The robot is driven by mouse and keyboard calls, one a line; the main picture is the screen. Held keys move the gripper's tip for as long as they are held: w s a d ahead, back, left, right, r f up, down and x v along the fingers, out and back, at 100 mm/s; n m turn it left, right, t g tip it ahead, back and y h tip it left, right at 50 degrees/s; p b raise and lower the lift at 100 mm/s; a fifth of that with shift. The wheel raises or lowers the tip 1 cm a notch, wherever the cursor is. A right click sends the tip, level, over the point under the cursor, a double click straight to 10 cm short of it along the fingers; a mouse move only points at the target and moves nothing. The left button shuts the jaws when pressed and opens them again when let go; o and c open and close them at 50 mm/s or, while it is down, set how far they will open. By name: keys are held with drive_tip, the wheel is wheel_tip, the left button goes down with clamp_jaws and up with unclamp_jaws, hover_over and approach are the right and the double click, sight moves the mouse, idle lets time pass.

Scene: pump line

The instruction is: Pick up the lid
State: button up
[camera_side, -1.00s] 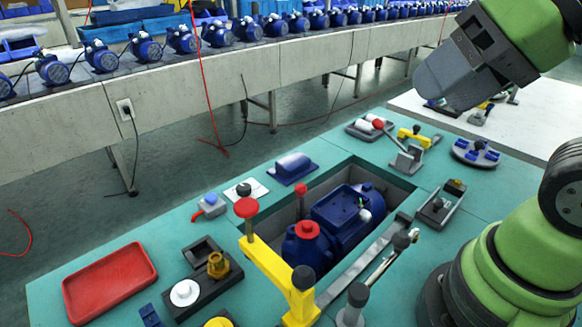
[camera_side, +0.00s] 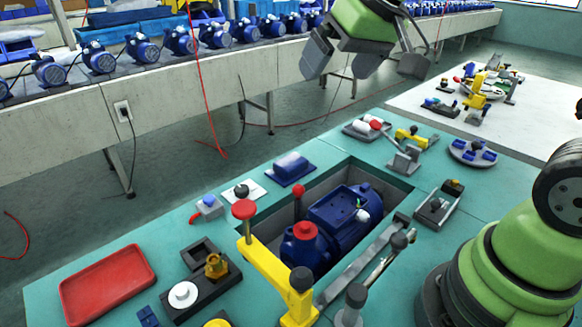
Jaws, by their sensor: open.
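A blue block-shaped piece, which looks like the lid (camera_side: 291,166), lies on a dark flat plate on the green table, behind the recess. My gripper (camera_side: 339,70) is at the top centre, high above the table, with its grey fingers apart and nothing between them. It is clear of the lid, above and to the right of it in the picture. A blue pump motor (camera_side: 340,215) with an open-looking box on top sits in the recess. A red cap (camera_side: 305,231) is on its near end.
A yellow clamp (camera_side: 268,268) with a red knob stands at the recess's near left. A red tray (camera_side: 108,285) lies at the left. Small fixtures and a round grey holder (camera_side: 472,153) with blue pieces stand around. A conveyor (camera_side: 180,85) with several pumps runs behind.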

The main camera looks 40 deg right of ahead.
drive_tip(key=w+d+f+n, duration=0.1)
drive_tip(key=w+d+f, duration=0.3)
drive_tip(key=w+f, duration=0.5)
drive_tip(key=n+g, duration=0.1)
drive_tip(key=g, duration=0.1)
hover_over(293, 162)
drive_tip(key=s, duration=0.3)
drive_tip(key=shift+h, duration=0.4)
drive_tip(key=f, duration=1.3)
drive_tip(key=shift+w+d+f, duration=0.15)
drive_tip(key=shift+w, duration=0.1)
drive_tip(key=shift+t, duration=0.3)
drive_tip(key=shift+x, duration=3.05)
